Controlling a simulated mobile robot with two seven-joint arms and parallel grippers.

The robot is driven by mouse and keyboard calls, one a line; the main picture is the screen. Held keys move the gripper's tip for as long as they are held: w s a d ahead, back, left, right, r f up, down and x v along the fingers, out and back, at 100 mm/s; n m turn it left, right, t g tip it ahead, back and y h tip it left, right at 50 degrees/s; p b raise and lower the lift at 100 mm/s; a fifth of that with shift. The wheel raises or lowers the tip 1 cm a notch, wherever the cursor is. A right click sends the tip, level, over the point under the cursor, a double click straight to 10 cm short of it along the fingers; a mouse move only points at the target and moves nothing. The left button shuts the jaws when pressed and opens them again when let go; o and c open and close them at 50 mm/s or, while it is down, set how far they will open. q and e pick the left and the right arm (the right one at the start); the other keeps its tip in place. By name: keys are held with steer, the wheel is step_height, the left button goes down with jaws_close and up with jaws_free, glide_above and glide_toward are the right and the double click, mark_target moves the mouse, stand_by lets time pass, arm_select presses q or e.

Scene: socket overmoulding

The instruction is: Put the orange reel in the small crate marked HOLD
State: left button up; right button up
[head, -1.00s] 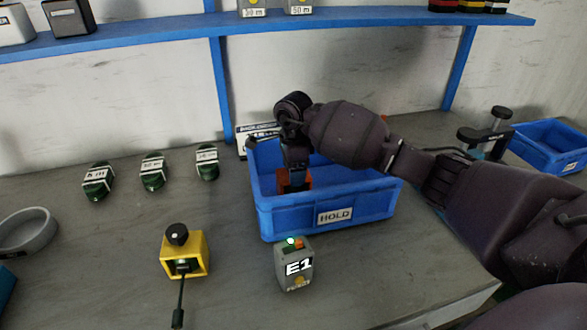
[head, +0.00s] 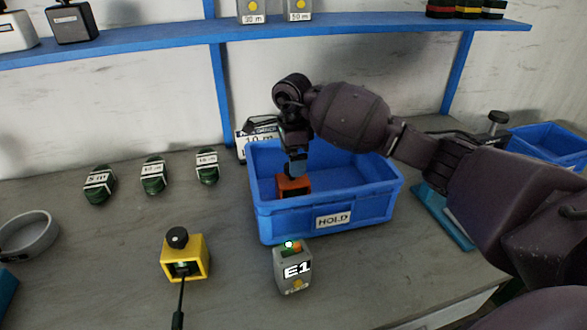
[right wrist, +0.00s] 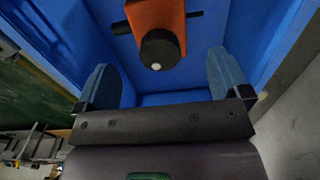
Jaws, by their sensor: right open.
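The orange reel (head: 293,185) rests inside the small blue crate marked HOLD (head: 362,208), near its left end. In the right wrist view the reel (right wrist: 155,17) shows its orange body and a black round knob, with blue crate walls around it. My right gripper (head: 297,164) is over the left part of the crate, just above the reel. Its two blue fingers (right wrist: 163,82) are spread apart with nothing between them, and the reel lies beyond their tips. My left gripper is not in view.
A grey E1 box (head: 294,268) stands in front of the crate, and a yellow reel (head: 185,256) stands to its left. Several dark green rolls (head: 153,177) lie at the back left. Another blue crate (head: 548,152) is at the far right. A blue shelf (head: 130,50) runs above.

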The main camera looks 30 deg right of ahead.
step_height(320, 180, up, 7)
steer(key=shift+f+p, duration=0.15)
steer(key=shift+p, duration=0.15)
stand_by(0.5)
steer(key=shift+f, duration=0.1)
